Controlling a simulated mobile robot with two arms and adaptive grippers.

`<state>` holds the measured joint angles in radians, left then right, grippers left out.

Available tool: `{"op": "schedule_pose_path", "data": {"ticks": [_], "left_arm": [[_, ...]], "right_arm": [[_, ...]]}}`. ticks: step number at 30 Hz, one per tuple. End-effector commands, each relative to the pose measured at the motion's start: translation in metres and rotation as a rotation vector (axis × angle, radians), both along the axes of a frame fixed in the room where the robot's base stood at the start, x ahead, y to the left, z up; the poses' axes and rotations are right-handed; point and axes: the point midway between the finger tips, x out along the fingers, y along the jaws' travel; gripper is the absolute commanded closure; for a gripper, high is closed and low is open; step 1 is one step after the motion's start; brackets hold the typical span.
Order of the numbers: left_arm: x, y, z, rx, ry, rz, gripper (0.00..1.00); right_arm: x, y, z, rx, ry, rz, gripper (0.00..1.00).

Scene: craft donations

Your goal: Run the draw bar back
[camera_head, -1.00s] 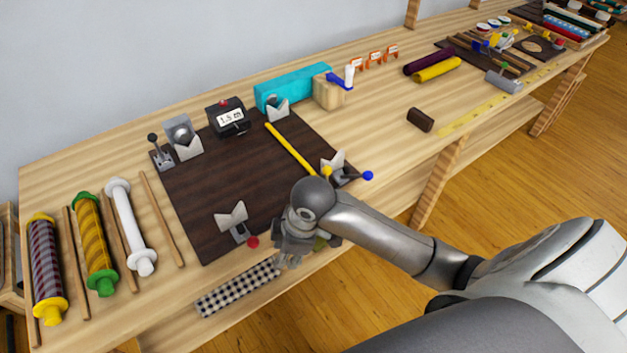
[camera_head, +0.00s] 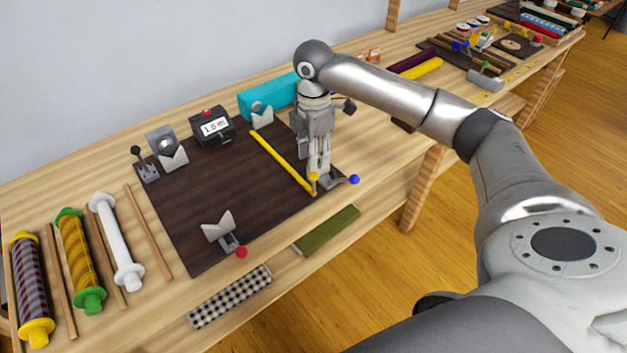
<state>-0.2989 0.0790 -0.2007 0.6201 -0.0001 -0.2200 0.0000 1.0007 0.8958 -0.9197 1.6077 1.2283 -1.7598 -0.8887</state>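The draw bar appears to be the yellow bar (camera_head: 281,161), lying slantwise across the right part of the dark board (camera_head: 225,190). A yellow knob (camera_head: 313,177) shows at its near end. My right gripper (camera_head: 318,174) points down at this near end, its fingertips at the knob. The fingers are close together; whether they are shut on the knob I cannot tell. The gripper hides most of the right-hand V-shaped holder beside it. My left gripper is not in view.
A lever with a blue ball (camera_head: 354,180) is just right of my gripper. A red-knobbed V holder (camera_head: 219,229) stands at the board's near edge. A counter (camera_head: 213,127) and turquoise block (camera_head: 268,98) stand behind. Green (camera_head: 328,230) and checked (camera_head: 230,296) strips lie in front.

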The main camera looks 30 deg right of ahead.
Motion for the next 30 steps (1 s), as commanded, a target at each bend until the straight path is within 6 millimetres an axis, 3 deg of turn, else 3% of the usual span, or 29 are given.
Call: {"op": "schedule_pose_path", "data": {"ticks": [9,15,28,30], "left_arm": [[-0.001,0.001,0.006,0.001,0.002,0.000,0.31],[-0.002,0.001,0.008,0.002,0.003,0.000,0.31],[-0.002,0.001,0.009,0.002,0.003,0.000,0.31],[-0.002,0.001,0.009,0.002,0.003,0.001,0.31]], "right_arm": [[-0.001,0.001,-0.060,-0.001,0.003,-0.001,0.70],[-0.001,0.001,-0.088,-0.001,0.001,0.000,0.70],[-0.001,0.001,-0.099,-0.001,-0.001,0.000,0.70],[-0.001,0.001,-0.098,-0.001,-0.001,0.000,0.79]]}}
